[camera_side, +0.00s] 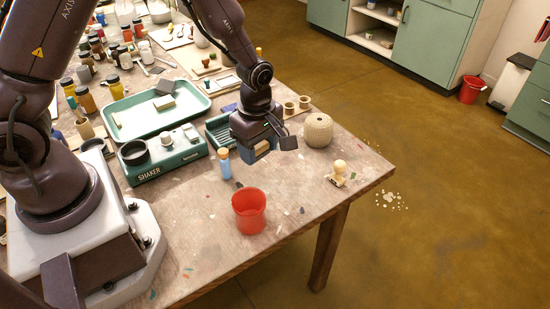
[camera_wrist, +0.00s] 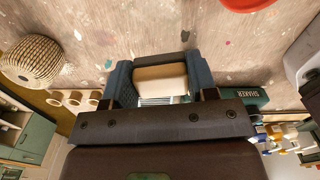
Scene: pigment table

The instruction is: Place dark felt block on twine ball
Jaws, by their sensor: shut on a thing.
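My gripper (camera_side: 258,150) is shut on a small block (camera_side: 263,148) and holds it above the table. In the wrist view the block (camera_wrist: 161,76) shows a pale tan body with a dark strip along one edge, between the two blue fingers of my gripper (camera_wrist: 161,84). I take this to be the dark felt block. The twine ball (camera_side: 318,130) is a round, beige, ribbed ball on the table, to the right of my gripper and apart from it. It also shows at the left of the wrist view (camera_wrist: 32,60). Nothing rests on its top.
A blue bottle (camera_side: 224,164), a red cup (camera_side: 249,211) and a wooden stamp (camera_side: 339,173) stand nearby. Small cups (camera_side: 290,107) sit behind the ball. A green shaker (camera_side: 165,166) and a teal tray (camera_side: 120,105) lie left. The table's right edge is close to the ball.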

